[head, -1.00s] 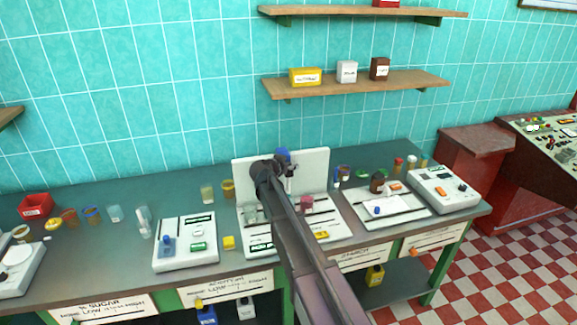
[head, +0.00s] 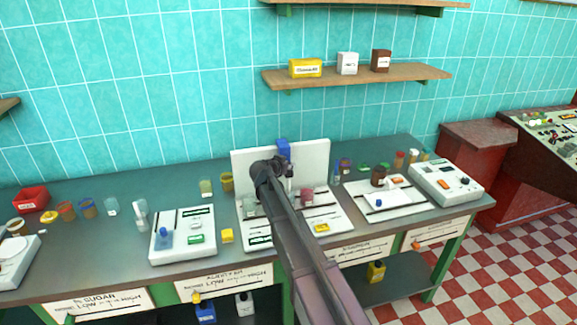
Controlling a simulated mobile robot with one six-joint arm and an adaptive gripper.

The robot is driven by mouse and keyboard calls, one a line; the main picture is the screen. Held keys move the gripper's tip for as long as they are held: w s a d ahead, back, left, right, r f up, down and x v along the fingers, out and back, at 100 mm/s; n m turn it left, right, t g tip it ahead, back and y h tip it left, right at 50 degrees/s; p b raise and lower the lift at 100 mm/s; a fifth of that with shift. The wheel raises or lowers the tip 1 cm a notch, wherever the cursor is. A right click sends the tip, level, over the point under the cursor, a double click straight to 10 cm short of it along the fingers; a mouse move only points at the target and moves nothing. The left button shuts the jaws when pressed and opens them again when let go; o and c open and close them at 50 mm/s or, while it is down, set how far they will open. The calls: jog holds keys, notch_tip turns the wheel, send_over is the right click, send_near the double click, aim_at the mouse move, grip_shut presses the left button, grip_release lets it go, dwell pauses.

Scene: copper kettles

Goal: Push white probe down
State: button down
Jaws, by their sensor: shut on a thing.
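The central white device has an upright back panel (head: 313,155) and a flat base holding several jars. A blue block (head: 283,149) sits at the top of the panel. Just below it shows a slim pale piece, the white probe (head: 290,185), upright in front of the panel. My gripper (head: 288,171) is at the probe just under the blue block, shut on it. My dark arm covers much of the device's middle, and the fingertips are mostly hidden.
A white device (head: 183,250) with blue and green parts stands left of the central one. Another flat white device (head: 405,210) and a grey-white box with a knob (head: 445,183) stand to the right. Small cups line the bench's back. A shelf (head: 355,77) hangs above.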

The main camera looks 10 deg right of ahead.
aim_at(289, 173)
jog(key=shift+f+b, duration=1.4)
jog(key=shift+f, duration=0.3)
jog(key=shift+s, duration=0.1)
jog(key=shift+c, duration=2.2)
grip_release()
jog(key=shift+r, duration=0.1)
